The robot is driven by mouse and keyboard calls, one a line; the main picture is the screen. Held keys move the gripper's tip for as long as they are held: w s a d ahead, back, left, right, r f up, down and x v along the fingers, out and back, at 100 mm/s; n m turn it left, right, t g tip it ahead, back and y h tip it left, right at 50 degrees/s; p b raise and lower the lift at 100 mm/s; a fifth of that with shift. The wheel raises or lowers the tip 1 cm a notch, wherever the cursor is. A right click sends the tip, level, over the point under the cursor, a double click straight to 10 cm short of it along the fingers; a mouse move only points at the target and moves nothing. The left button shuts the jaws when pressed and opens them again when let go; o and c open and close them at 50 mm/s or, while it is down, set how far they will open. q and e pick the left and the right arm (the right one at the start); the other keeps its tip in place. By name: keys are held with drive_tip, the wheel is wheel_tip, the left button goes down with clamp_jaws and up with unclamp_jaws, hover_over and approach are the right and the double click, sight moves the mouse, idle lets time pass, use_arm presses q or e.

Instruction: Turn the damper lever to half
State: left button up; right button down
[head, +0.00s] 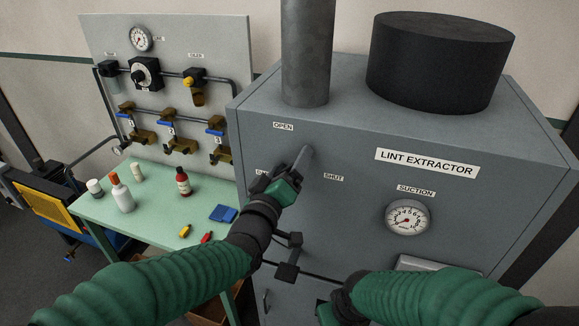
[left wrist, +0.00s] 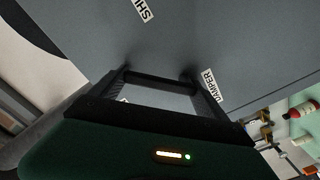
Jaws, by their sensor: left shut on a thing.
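The damper lever (head: 303,157) is a grey bar on the front of the lint extractor (head: 350,203). It slants from upper right down to my left gripper (head: 279,184), which is shut on its lower end. The OPEN label (head: 283,126) is above the lever and the SHUT label (head: 333,177) is to its right. Another label at left is mostly hidden by the gripper. In the left wrist view, the two dark fingers (left wrist: 160,88) stand near the grey panel, by the DAMPER label (left wrist: 209,86). My right gripper (head: 327,314) is at the bottom edge, its fingers unclear.
A suction gauge (head: 408,218) is on the panel at right. A grey pipe (head: 307,50) and a black drum (head: 438,62) stand on top of the cabinet. At left, a green table (head: 150,208) holds bottles and small items before a valve board (head: 185,55).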

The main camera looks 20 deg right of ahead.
use_arm(q)
drive_tip(key=shift+f, duration=0.1)
drive_tip(key=o, duration=1.9)
drive_tip(key=shift+a, duration=0.1)
drive_tip(key=shift+a, duration=0.1)
drive_tip(key=shift+s+a, duration=0.15)
drive_tip(key=shift+s, duration=0.1)
drive_tip(key=b+v, duration=0.4)
drive_tip(key=v, duration=1.2)
drive_tip(key=shift+s+a, duration=0.1)
drive_tip(key=shift+a, duration=0.05)
